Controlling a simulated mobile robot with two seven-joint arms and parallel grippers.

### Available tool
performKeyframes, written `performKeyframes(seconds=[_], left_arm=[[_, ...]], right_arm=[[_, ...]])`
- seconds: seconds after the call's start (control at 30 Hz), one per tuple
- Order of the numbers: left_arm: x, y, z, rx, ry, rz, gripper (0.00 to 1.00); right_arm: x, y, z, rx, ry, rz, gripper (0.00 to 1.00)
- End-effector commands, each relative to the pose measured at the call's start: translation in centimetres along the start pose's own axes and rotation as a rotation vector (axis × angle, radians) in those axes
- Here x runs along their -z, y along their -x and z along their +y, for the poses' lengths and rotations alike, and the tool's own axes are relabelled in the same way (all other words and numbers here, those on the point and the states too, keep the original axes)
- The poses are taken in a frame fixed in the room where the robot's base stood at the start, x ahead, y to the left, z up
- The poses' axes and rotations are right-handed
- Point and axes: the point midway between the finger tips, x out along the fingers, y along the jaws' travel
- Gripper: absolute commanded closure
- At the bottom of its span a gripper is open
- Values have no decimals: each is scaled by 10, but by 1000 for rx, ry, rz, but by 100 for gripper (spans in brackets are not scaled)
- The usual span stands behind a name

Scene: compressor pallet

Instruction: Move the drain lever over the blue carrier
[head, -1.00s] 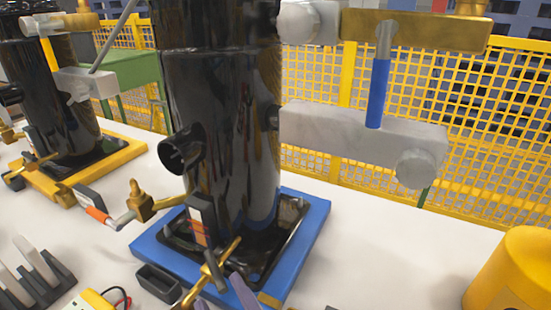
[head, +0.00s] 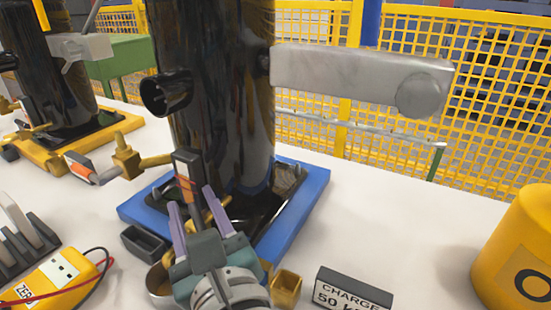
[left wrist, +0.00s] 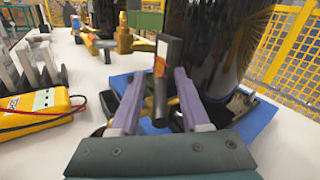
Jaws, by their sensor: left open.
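A blue carrier (head: 306,211) lies on the white surface under a tall black cylinder (head: 225,95). An upright dark lever with an orange label, which looks like the drain lever (head: 187,168), stands at the carrier's front left, by brass fittings. My left gripper (head: 196,207) is open, its two purple fingers on either side of the lever's lower part. In the left wrist view the lever (left wrist: 161,72) rises between the spread fingers (left wrist: 157,85); I cannot tell whether either finger touches it. The gripper hides part of the carrier's front. My right gripper is not in view.
A yellow carrier (head: 52,163) with another black cylinder and an orange-banded lever (head: 80,168) stands at left. A yellow meter (head: 62,280), a dark open box (head: 143,243), a "CHARGE 50" sign (head: 352,290) and a yellow drum (head: 520,250) surround the front. A grey block (head: 360,78) juts right.

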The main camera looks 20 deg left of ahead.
Motion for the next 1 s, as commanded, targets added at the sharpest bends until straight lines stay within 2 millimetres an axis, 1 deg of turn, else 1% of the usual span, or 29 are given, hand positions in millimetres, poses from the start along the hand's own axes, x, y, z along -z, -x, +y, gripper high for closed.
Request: performKeyframes(seconds=[0.03, 0.13, 0.4, 0.43, 0.83, 1.0], left_arm=[[0, -6, 0, -1, 1, -1, 54], [0, -13, 0, -1, 1, -1, 54], [0, -15, 0, -1, 1, 1, 54], [0, -15, 0, -1, 1, 1, 55], [0, -14, 0, -1, 1, 1, 100], [0, -14, 0, -1, 1, 1, 100]], right_arm=[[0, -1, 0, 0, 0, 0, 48], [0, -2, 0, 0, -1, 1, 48], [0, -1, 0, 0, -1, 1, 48], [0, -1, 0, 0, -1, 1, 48], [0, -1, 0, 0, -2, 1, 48], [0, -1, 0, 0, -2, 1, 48]])
